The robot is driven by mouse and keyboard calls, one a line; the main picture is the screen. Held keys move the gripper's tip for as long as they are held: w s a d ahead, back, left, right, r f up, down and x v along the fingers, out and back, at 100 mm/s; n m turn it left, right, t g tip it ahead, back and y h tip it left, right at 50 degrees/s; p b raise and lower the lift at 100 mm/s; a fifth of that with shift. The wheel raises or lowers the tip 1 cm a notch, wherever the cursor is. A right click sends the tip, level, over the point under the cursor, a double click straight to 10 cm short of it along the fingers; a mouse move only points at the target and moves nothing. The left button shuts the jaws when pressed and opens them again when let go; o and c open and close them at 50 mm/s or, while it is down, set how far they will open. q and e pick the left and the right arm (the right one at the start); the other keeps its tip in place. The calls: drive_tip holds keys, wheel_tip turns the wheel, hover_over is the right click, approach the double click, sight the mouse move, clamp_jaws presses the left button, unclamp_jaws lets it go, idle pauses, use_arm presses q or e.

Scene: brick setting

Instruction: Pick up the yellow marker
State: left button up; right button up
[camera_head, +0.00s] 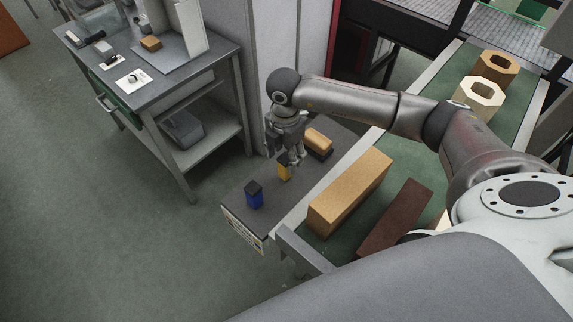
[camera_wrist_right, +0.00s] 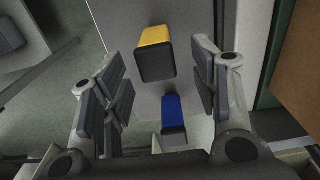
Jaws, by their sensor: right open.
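The yellow marker (camera_head: 285,171), with a dark cap, stands on the grey end surface (camera_head: 237,207) of the bench in the head view. My right gripper (camera_head: 290,160) is just above and beside it; whether they touch cannot be told there. In the right wrist view the yellow marker (camera_wrist_right: 155,52) lies ahead between the spread fingers of my open right gripper (camera_wrist_right: 160,85), with nothing held. A blue marker (camera_head: 254,195) with a dark cap stands to the left and nearer; it also shows in the wrist view (camera_wrist_right: 172,108). My left gripper is not in view.
An orange-tan block on a dark base (camera_head: 318,140) sits close behind the right gripper. A long wooden block (camera_head: 350,190) and a dark brown board (camera_head: 395,218) lie on the green surface to the right. A grey workbench (camera_head: 160,85) stands at the upper left.

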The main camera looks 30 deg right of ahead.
drive_tip(key=shift+f, duration=0.45)
drive_tip(key=shift+d+f, duration=0.1)
drive_tip(key=shift+f, duration=0.15)
wheel_tip(320, 180, down, 4)
drive_tip(key=shift+w+f+p, duration=0.15)
drive_tip(key=shift+p, duration=0.95)
drive_tip(key=shift+f, duration=0.4)
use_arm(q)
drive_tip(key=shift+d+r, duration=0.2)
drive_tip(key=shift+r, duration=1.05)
use_arm(e)
drive_tip(key=shift+c, duration=0.2)
drive_tip(key=c, duration=1.1)
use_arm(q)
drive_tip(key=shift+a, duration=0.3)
use_arm(e)
drive_tip(key=shift+o, duration=0.2)
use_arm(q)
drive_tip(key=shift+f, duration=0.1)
use_arm(e)
drive_tip(key=shift+w+r, duration=0.1)
